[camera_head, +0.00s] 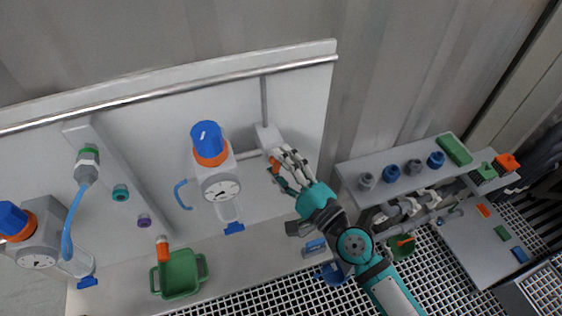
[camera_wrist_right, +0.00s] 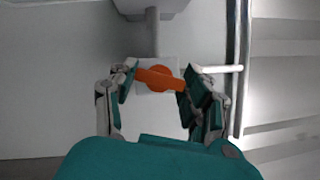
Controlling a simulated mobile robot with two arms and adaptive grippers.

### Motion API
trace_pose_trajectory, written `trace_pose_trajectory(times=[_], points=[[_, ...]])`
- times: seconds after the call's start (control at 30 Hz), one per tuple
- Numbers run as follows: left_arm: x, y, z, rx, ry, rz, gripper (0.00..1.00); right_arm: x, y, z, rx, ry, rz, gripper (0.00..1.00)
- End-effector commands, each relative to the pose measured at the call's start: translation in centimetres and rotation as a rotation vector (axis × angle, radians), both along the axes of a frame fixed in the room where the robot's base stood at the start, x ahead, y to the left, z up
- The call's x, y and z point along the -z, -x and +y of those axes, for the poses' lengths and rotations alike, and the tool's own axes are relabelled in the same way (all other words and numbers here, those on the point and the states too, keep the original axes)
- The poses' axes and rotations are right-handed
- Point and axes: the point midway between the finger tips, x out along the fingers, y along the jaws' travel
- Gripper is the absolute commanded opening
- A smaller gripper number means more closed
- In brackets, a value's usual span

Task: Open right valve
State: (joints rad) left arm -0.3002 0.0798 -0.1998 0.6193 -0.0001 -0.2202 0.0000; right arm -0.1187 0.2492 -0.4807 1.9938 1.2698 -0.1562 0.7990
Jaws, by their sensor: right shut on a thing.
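The right valve's orange handle (camera_wrist_right: 160,78) sits on a white block (camera_wrist_right: 143,89) at the wall, below a pipe. It spans sideways, slightly tilted, between the fingers of my right gripper (camera_wrist_right: 157,88) in the wrist view. The gripper is shut on the handle, with a finger pad at each end. In the head view, my right gripper (camera_head: 278,172) reaches to the wall right of the middle vessel, and the orange handle (camera_head: 274,161) shows partly behind its fingers. My left gripper is not in view.
The vessel with a blue cap (camera_head: 207,136) and gauge (camera_head: 221,189) stands left of my right gripper. Another gauge vessel (camera_head: 38,262) is at far left. A green tray (camera_head: 180,293) sits on the lower ledge. A shelf with several fittings (camera_head: 391,172) is at right.

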Motion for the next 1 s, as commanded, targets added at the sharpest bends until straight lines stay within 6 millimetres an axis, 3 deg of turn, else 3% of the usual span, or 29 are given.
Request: trace_pose_trajectory(times=[0.4, 0.93, 0.97, 1.0], points=[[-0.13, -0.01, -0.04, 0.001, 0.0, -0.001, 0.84, 0.03, 0.01, 0.0, 0.0, 0.141, -0.044, 0.16], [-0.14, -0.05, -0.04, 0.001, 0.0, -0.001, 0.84, 0.03, 0.02, 0.0, -0.002, 0.168, -0.053, 0.16], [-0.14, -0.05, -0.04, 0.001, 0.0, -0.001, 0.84, 0.04, 0.03, 0.01, -0.002, 0.168, -0.053, 0.5], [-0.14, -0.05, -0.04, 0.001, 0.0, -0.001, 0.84, 0.03, 0.02, 0.0, -0.002, 0.168, -0.053, 0.55]])
